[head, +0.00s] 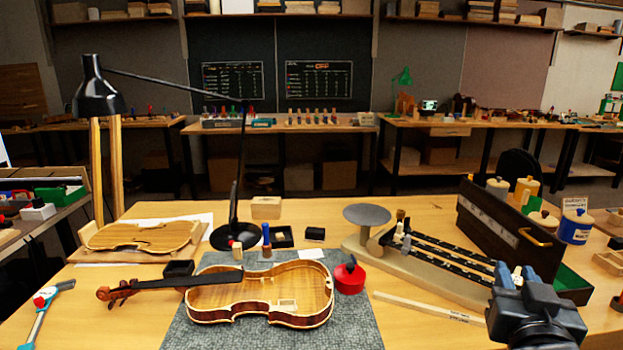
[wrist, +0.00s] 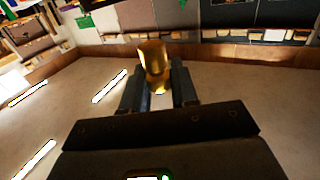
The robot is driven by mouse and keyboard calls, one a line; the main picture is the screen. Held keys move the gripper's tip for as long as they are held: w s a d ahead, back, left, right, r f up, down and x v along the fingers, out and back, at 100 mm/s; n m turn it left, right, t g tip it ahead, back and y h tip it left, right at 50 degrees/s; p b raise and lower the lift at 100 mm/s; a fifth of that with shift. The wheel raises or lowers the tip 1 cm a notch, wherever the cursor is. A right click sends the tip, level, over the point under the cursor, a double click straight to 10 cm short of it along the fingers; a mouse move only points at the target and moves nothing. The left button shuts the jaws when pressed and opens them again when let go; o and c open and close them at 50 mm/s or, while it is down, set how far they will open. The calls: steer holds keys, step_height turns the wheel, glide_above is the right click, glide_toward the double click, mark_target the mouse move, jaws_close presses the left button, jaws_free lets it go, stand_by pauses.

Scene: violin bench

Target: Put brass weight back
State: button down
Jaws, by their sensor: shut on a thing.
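My gripper (head: 512,275) is at the lower right in the head view, over the near right end of the black rails of a scale-like device. In the wrist view my gripper (wrist: 158,88) is shut on the brass weight (wrist: 152,58), a shiny gold cylinder whose far part sticks out past the fingertips. The weight is hard to make out in the head view. The scale-like device (head: 440,268) has a pale base, black rails and a round grey pan (head: 367,214) at its left. The pan looks empty.
A long dark case (head: 505,232) with a brass handle stands behind my gripper, beside several lidded jars including a blue one (head: 575,227). A violin body (head: 262,293) lies on a grey mat (head: 355,333), with a red round container (head: 349,277) nearby. A pale strip (head: 425,307) lies in front of the device.

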steer(key=a+f+n+t+y, duration=0.1)
steer(key=a+f+n+y, duration=0.3)
steer(key=f, duration=0.9)
steer(key=a+f+n+t+y, duration=0.1)
steer(key=a+f+y, duration=0.45)
steer(key=f, duration=0.75)
steer(key=s+a+f+h, duration=0.1)
steer(key=s+f+h, duration=0.1)
steer(key=s+f, duration=0.3)
steer(key=shift+s+a+f, duration=0.15)
steer(key=shift+s+f, duration=0.15)
steer(key=shift+f, duration=0.2)
steer(key=shift+a, duration=0.1)
steer(key=shift+f, duration=0.1)
